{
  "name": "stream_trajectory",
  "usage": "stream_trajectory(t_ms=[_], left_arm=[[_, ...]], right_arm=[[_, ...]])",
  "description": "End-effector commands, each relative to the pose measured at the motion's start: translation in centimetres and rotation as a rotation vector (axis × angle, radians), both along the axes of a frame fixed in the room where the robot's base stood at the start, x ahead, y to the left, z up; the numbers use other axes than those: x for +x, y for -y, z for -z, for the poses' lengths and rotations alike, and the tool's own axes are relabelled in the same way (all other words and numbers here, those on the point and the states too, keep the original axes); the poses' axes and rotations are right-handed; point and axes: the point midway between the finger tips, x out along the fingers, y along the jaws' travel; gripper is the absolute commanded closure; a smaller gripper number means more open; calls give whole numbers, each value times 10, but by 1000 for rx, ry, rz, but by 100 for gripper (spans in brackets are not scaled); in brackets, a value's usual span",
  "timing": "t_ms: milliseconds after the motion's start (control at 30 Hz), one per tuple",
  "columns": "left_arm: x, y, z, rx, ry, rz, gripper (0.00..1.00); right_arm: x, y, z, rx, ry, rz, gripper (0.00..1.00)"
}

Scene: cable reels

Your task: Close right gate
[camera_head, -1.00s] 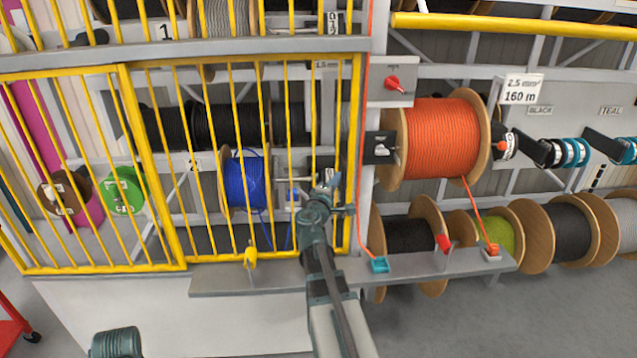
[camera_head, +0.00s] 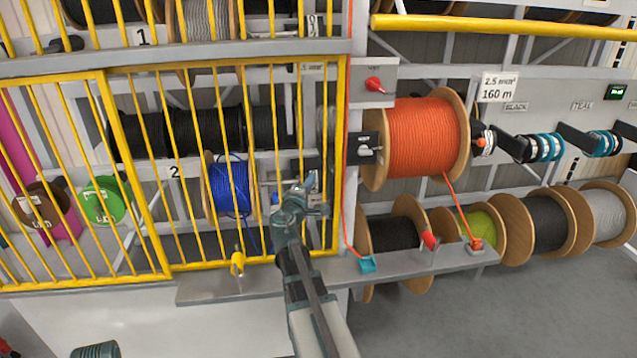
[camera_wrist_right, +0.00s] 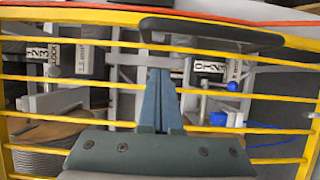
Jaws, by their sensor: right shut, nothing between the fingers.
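A yellow barred gate panel (camera_head: 158,160) spans the left bay in front of the reels, its right edge beside the grey post. A second yellow barred panel (camera_head: 92,272) lies left of it. My right gripper (camera_head: 308,184) is shut and empty, in front of the first panel near its right edge. In the right wrist view its fingers (camera_wrist_right: 158,92) point across the yellow bars, and a black handle (camera_wrist_right: 212,31) runs just beyond the tips, apart from them as far as I can tell. My left gripper is out of view.
An orange cable reel (camera_head: 428,137) sits in the right bay under a yellow horizontal bar (camera_head: 500,27). A grey ledge (camera_head: 400,262) with small cable clips runs in front. A blue reel (camera_head: 230,187) is behind the bars. Floor shows free at lower right.

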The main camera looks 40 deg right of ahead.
Motion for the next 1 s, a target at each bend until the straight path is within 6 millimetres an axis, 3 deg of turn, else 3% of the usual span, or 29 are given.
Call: stream_trajectory(t_ms=[100,400,600,1000], left_arm=[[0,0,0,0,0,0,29],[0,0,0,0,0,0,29],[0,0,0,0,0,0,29],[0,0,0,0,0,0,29]], right_arm=[[-21,-29,0,0,0,-3,100],[-45,-73,0,0,0,-3,100],[-51,-83,0,0,0,-2,100],[-51,-85,0,1,0,-2,100]])
